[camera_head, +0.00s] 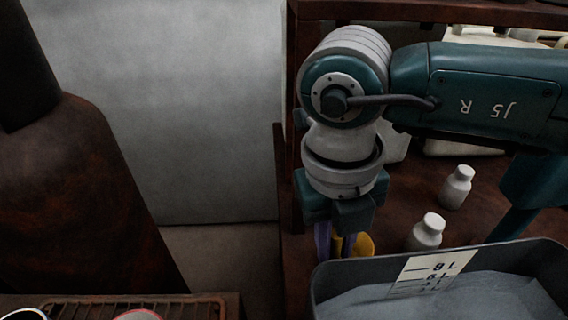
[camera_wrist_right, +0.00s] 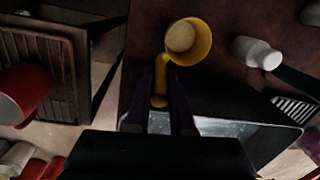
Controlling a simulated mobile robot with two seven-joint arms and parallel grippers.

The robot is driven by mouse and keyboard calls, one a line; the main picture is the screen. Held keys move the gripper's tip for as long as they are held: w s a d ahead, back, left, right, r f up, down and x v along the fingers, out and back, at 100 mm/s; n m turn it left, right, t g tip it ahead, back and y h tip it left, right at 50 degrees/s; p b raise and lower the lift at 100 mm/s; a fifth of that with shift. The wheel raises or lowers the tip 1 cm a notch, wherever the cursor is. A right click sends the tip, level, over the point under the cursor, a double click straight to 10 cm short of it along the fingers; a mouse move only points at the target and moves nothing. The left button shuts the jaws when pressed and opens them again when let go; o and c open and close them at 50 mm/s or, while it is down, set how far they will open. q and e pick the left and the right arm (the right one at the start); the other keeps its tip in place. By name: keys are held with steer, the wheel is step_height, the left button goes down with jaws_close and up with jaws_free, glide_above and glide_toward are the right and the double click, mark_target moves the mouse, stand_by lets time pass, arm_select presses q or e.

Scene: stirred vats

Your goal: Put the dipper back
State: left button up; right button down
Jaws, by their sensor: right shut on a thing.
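The dipper is yellow, with a round cup and a short handle. In the right wrist view the dipper (camera_wrist_right: 204,42) shows its cup ahead of the fingers, and its handle end lies between them. My right gripper (camera_wrist_right: 164,88) is shut on that handle. In the head view the right gripper (camera_head: 336,248) points down beside the left end of a grey tub, and the dipper (camera_head: 363,245) shows as a yellow patch behind the fingers, partly hidden by them and the tub's rim. The dipper's resting place cannot be made out. My left gripper is not in view.
The grey tub (camera_head: 328,277) has a litre-marked label and greyish contents. White bottles (camera_head: 427,232) stand on the brown surface behind it. A slatted brown rack (camera_head: 190,307) is at the lower left, and a red cup (camera_wrist_right: 28,92) shows on its wrist-view side.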

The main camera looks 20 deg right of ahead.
steer(key=shift+f, duration=0.7)
steer(key=c, duration=0.8)
jaws_free()
